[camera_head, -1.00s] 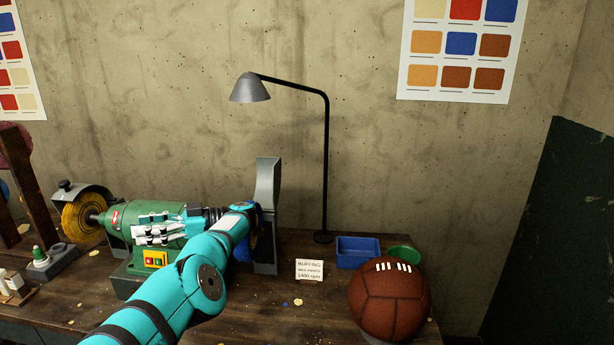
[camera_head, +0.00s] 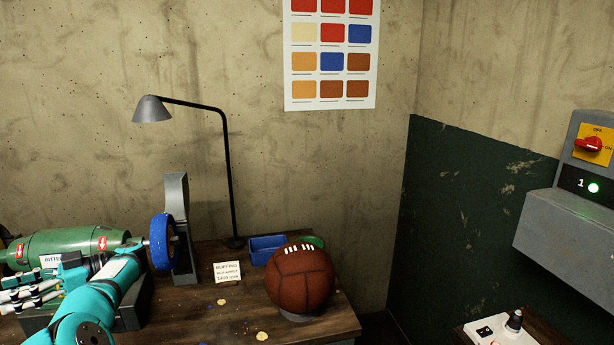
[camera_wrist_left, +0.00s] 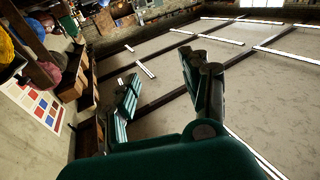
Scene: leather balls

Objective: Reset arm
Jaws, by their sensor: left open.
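My left arm, teal and black, comes in at the lower left of the head view. Its left gripper (camera_head: 28,289) is in front of the green buffing machine (camera_head: 68,247), near the left edge of the picture. In the left wrist view the two fingers of the left gripper (camera_wrist_left: 160,85) stand wide apart with nothing between them. A brown leather ball with white laces (camera_head: 300,279) rests on the bench, to the right of the arm and clear of it. My right gripper does not show.
The machine has a blue wheel (camera_head: 163,242) beside a grey guard (camera_head: 178,225). A small sign (camera_head: 227,272), a blue tray (camera_head: 267,249) and a black lamp (camera_head: 228,180) stand on the wooden bench (camera_head: 215,315). A grey switch box (camera_head: 565,232) is on the right.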

